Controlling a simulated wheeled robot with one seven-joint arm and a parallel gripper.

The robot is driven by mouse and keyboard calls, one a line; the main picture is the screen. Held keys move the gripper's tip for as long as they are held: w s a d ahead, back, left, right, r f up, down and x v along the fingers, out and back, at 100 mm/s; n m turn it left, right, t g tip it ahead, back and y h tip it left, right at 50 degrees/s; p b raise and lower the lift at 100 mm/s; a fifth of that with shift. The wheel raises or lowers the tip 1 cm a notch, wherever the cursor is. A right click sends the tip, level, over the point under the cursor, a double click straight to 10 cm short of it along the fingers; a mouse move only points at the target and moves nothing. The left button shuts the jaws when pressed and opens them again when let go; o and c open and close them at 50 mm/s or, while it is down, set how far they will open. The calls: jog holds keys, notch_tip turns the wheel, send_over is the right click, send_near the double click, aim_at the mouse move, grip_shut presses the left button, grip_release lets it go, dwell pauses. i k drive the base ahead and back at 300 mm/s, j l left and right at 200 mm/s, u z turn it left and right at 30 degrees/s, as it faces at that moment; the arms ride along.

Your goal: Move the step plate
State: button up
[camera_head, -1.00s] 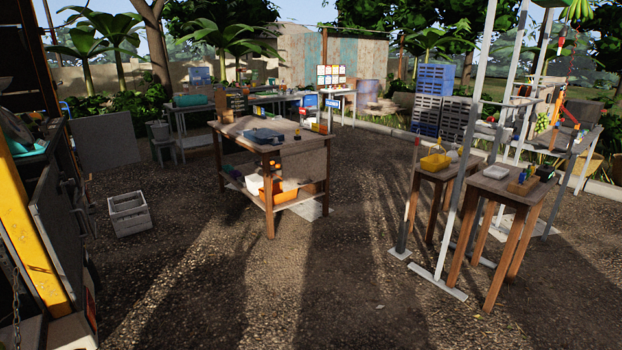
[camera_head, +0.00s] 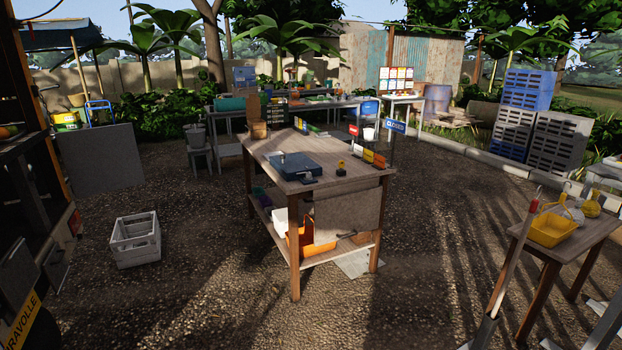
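A pale, flat plate (camera_head: 362,264) lies on the gravel at the front right foot of the wooden worktable (camera_head: 262,152). It may be the step plate, but I cannot tell for sure. The table hides part of it. A grey upright panel (camera_head: 101,160) stands at the left, apart from the table. My gripper is not in view.
A pale slatted crate (camera_head: 135,240) sits on the gravel at left. A small wooden table (camera_head: 590,238) with a yellow tray (camera_head: 552,230) and a leaning pole (camera_head: 512,262) stand at right. Blue and grey crates (camera_head: 520,115) are stacked behind. Gravel between crate and worktable is clear.

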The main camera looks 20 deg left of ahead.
aim_at(18, 270)
jog(key=i+j+u, duration=0.15)
jog(key=i+u, duration=0.6)
jog(key=i, duration=0.25)
jog(key=i+l+u, duration=0.15)
jog(key=i+u, duration=0.25)
jog(key=i+l+u, duration=0.35)
jog(key=i, duration=0.2)
jog(key=i+j+u, duration=0.15)
jog(key=i+u, duration=0.5)
jog(key=u, duration=0.15)
jog(key=i+u, duration=0.4)
jog(key=i+l+u, duration=0.2)
jog(key=u, duration=0.2)
jog(key=i, duration=0.1)
